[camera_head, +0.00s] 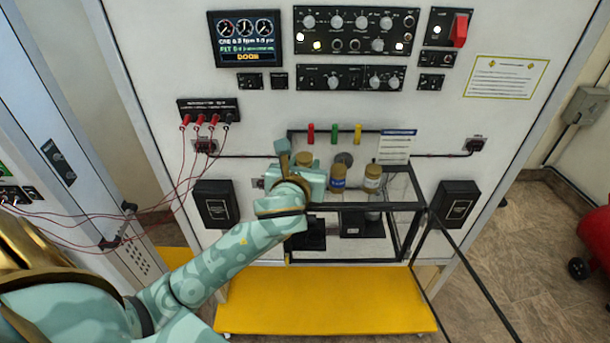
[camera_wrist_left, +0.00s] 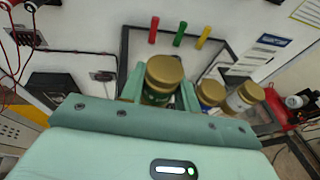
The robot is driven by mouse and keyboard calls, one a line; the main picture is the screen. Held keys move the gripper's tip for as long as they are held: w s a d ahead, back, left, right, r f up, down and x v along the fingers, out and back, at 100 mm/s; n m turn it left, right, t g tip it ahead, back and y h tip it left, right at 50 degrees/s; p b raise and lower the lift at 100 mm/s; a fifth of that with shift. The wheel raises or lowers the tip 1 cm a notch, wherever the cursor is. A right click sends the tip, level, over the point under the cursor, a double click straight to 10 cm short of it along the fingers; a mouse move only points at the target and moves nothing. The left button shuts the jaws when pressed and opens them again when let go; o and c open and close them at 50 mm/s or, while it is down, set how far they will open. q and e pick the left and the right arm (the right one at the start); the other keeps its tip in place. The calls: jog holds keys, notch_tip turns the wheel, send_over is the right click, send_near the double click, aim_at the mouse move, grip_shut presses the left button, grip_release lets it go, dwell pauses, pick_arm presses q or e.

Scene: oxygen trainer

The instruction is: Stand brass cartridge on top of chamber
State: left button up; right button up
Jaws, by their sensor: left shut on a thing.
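My left gripper (camera_head: 304,172) is at the upper left of the chamber (camera_head: 405,204), a clear box with a black frame. In the left wrist view it is shut on a brass-capped cartridge with a green band (camera_wrist_left: 160,82), held between the fingers. In the head view that cartridge's cap (camera_head: 305,158) shows just behind the gripper. I cannot tell whether its base touches the chamber. A blue-banded cartridge (camera_head: 338,179) and a white-banded cartridge (camera_head: 372,178), both brass-capped, stand upright to its right at the chamber top. My right gripper is out of view.
The chamber door (camera_head: 470,270) hangs open to the right. Red, green and yellow handles (camera_head: 334,133) are on the wall behind. Red leads (camera_head: 185,150) hang at the left. A yellow step (camera_head: 325,302) lies below.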

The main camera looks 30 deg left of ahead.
pick_arm(q)
jog(key=shift+s+a+f, duration=0.1)
jog(key=shift+a+f, duration=0.05)
jog(key=shift+f, duration=1.25)
jog(key=o, duration=1.1)
jog(key=shift+f, duration=0.15)
jog(key=shift+s+r, duration=0.1)
jog(key=shift+r, duration=0.1)
jog(key=b+v, duration=0.1)
jog(key=v, duration=1)
jog(key=shift+s+d+r, duration=0.2)
jog(key=shift+s+d, duration=0.1)
jog(key=shift+f, duration=0.1)
